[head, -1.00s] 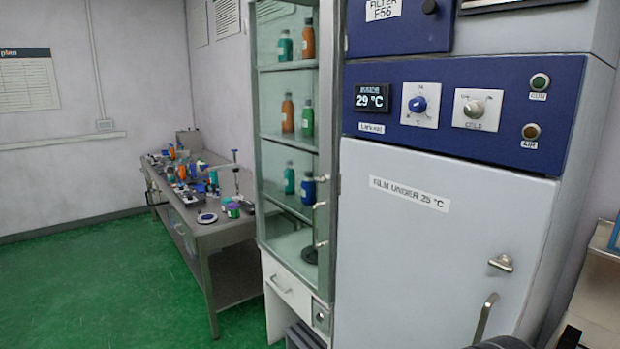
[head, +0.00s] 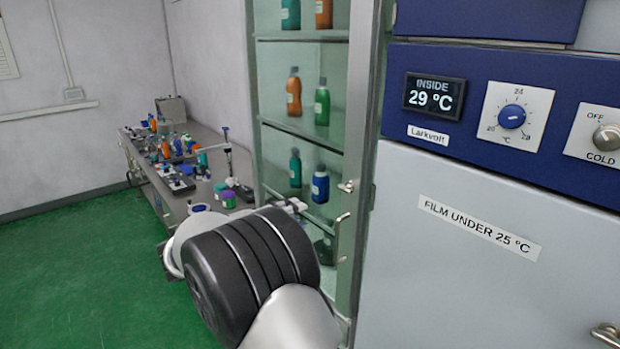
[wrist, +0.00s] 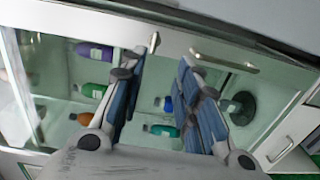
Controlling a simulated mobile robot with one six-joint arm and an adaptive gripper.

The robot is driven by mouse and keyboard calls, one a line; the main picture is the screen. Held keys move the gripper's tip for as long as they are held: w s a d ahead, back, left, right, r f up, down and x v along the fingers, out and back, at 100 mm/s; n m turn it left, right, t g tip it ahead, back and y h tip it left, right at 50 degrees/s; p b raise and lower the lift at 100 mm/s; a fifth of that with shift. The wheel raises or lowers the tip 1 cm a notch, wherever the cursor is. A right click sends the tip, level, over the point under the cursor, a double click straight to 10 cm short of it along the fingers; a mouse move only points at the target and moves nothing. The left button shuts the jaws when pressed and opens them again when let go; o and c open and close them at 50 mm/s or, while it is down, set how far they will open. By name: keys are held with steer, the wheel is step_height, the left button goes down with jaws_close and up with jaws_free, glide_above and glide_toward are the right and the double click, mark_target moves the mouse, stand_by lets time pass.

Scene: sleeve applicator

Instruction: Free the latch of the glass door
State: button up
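The glass door (head: 325,150) fronts a tall cabinet in the middle of the head view and appears closed. Its small metal latch (head: 347,186) is on the right door edge, above a curved pull handle (head: 340,236). In the wrist view the latch (wrist: 154,42) stands out from the frame between and beyond my fingertips, and the handle (wrist: 224,60) lies to the right. My gripper (wrist: 162,66) is open and empty, facing the door, with the latch apparently not touched. In the head view my arm hides most of the gripper and the lower door.
Bottles (head: 322,102) stand on the shelves behind the glass. A white cooling cabinet (head: 450,270) with a blue panel (head: 560,135) adjoins on the right. A cluttered bench (head: 150,190) stands on the left. The green floor (head: 80,270) at left is clear.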

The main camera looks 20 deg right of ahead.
steer(key=w, duration=0.1)
steer(key=b, duration=0.2)
glide_toward(343, 190)
steer(key=x, duration=0.9)
steer(key=shift+w, duration=0.1)
steer(key=shift+c, duration=0.4)
jaws_close()
